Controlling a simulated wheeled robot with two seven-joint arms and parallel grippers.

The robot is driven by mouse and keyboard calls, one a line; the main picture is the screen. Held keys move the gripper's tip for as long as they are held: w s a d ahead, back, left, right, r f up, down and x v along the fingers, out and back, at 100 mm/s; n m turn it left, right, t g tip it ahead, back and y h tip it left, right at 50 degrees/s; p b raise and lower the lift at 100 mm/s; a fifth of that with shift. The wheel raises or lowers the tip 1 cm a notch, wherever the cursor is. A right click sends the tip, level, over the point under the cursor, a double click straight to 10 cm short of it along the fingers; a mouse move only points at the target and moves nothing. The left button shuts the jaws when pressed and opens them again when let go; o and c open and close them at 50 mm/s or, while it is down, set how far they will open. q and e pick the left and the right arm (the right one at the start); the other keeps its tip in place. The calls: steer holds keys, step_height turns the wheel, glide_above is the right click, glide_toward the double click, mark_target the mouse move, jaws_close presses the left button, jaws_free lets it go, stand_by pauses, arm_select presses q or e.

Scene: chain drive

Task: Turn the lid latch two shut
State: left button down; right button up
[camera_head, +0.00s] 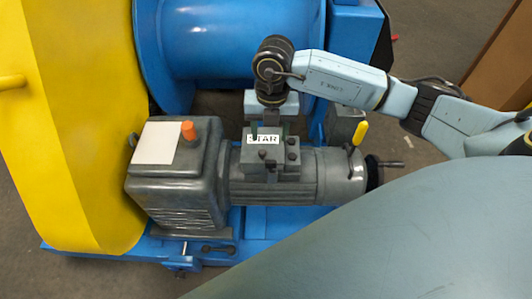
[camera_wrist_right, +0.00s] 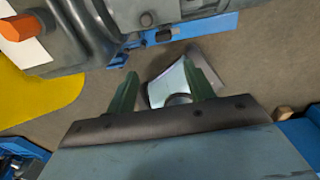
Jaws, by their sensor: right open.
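The motor's grey terminal box (camera_head: 272,165) sits on top of the ribbed motor in the middle of the head view, with a white label reading "STAR" (camera_head: 263,139). Small dark fittings show at its lid's corners, such as one at the right (camera_head: 292,156); I cannot tell which is latch two or how it is turned. My right gripper (camera_head: 270,130) is over the far part of the box. Its two green fingers are apart with no latch visibly held; they also show spread in the wrist view (camera_wrist_right: 161,72). My left gripper is not in view.
A dark gearbox (camera_head: 180,180) with an orange cap (camera_head: 188,130) stands left of the motor, beside a yellow guard (camera_head: 85,120). A yellow lever (camera_head: 360,132) and a handwheel (camera_head: 376,172) are at the right end. A blue drum (camera_head: 235,50) stands behind.

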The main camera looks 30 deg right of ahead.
mark_target(271, 162)
steer(key=shift+h, duration=0.3)
steer(key=f+b, duration=0.1)
steer(key=f, duration=0.3)
steer(key=f+b, duration=0.1)
steer(key=f, duration=0.2)
steer(key=f+b, duration=0.2)
steer(key=f, duration=0.2)
steer(key=shift+w+d+f, duration=0.1)
steer(key=shift+d+f, duration=0.25)
steer(key=shift+f, duration=0.65)
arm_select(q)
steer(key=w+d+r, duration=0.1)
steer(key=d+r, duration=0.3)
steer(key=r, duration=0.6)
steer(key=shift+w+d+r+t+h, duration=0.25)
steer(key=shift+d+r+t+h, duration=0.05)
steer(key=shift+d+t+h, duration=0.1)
arm_select(e)
steer(key=c, duration=1)
